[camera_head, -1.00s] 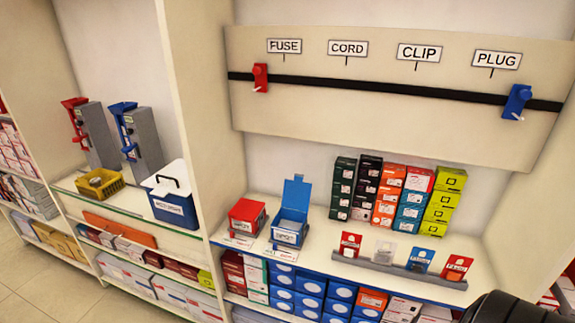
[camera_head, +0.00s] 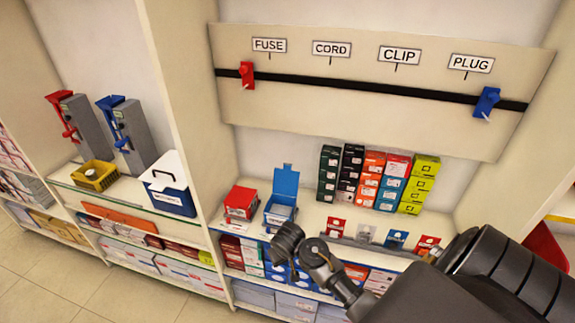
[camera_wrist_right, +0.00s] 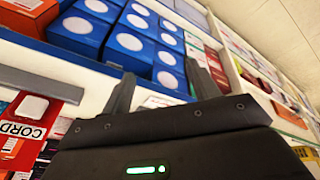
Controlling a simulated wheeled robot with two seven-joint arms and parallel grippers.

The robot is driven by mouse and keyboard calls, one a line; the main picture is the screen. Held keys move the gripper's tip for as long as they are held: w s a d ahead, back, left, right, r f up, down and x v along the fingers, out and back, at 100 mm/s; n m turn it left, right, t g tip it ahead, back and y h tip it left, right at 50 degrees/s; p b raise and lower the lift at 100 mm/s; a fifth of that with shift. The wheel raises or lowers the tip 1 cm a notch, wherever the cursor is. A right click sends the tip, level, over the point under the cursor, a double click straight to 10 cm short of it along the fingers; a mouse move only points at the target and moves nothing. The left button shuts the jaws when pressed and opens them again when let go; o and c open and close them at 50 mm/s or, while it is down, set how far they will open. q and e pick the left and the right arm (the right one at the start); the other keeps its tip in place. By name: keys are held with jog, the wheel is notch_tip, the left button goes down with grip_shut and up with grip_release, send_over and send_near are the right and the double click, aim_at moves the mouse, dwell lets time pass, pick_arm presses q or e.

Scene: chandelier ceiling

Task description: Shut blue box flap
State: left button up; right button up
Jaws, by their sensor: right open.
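The blue box (camera_head: 279,213) stands on the white shelf in the head view, with its blue flap (camera_head: 286,180) raised upright at the back. My right arm reaches in from the lower right, and its end is in front of and below the box, apart from the flap. In the right wrist view my right gripper (camera_wrist_right: 160,88) has its two dark fingers spread, with nothing between them. Its fingertips face the lower shelf of blue boxes; the open blue box is not clearly seen there. My left gripper is not in view.
A closed red box (camera_head: 241,202) stands just left of the blue box. Stacks of coloured cartons (camera_head: 372,181) are behind and to the right. Small cards (camera_head: 365,235) stand in a grey holder along the front edge. A label board (camera_head: 380,90) is above.

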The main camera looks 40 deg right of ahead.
jog(key=w+d+r+m+h, duration=0.1)
jog(key=w+d+r, duration=0.15)
jog(key=r, duration=0.35)
jog(key=w+d+r+m, duration=0.1)
jog(key=w+d+r, duration=0.1)
jog(key=w+r, duration=0.3)
jog(key=m, duration=0.6)
send_near(288, 167)
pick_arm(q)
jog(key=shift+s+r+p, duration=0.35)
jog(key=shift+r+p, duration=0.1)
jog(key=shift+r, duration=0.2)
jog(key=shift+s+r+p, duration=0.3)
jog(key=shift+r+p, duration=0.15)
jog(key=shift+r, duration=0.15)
pick_arm(e)
jog(key=shift+h, duration=0.3)
jog(key=x, duration=0.8)
jog(key=shift+w+r, duration=0.15)
jog(key=shift+w, duration=0.15)
